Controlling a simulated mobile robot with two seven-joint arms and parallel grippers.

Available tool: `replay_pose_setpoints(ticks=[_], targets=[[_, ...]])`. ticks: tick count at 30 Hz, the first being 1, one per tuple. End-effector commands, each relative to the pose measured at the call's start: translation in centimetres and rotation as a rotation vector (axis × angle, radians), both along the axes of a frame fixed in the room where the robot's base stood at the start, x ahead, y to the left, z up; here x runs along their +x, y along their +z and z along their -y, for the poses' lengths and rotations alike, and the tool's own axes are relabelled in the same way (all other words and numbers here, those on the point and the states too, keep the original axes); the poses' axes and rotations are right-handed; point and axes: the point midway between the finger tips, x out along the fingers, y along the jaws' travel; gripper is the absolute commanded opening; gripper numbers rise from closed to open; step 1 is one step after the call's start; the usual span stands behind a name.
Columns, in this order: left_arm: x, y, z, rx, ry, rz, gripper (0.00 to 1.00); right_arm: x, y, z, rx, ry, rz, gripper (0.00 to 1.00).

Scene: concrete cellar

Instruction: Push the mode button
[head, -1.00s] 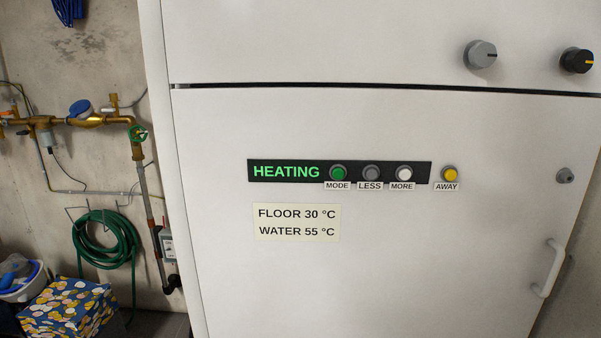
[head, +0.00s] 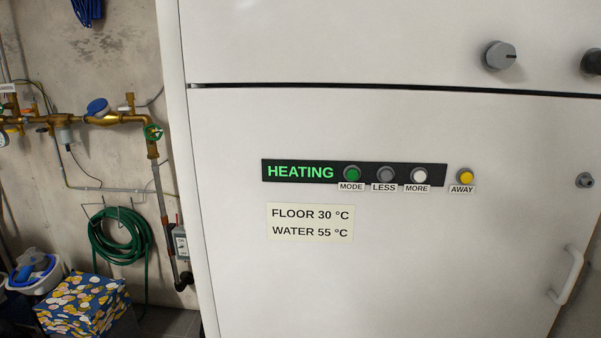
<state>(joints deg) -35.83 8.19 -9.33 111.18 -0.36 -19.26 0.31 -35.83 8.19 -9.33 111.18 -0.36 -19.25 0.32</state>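The green mode button (head: 352,173) sits on a black strip (head: 355,183) of the white cabinet front, above its MODE label. The strip reads HEATING in green letters at its left end. A grey LESS button (head: 386,174) and a white MORE button (head: 419,174) are to the right of the mode button. A yellow AWAY button (head: 466,177) is farther right, off the strip. A label (head: 310,222) below reads FLOOR 30 °C and WATER 55 °C. Neither of my grippers shows in the head view.
A grey knob (head: 499,55) and a dark knob (head: 591,62) are on the upper panel. A handle (head: 566,275) and keyhole lock (head: 585,180) are at right. Brass pipes (head: 100,119), a green hose (head: 120,237) and a patterned box (head: 75,307) are at left. The front of the strip is unobstructed.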

Motion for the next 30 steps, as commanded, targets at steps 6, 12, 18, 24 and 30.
replay_pose_setpoints(ticks=[6,12,18,24,30], targets=[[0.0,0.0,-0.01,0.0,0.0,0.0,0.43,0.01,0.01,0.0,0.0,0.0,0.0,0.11],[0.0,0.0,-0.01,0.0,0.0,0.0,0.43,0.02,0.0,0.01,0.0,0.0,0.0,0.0],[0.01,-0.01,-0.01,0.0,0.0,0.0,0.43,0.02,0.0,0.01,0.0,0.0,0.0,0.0],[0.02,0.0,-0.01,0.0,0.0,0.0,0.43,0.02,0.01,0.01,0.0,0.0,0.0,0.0],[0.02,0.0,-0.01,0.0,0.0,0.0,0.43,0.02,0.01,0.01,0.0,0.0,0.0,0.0]])
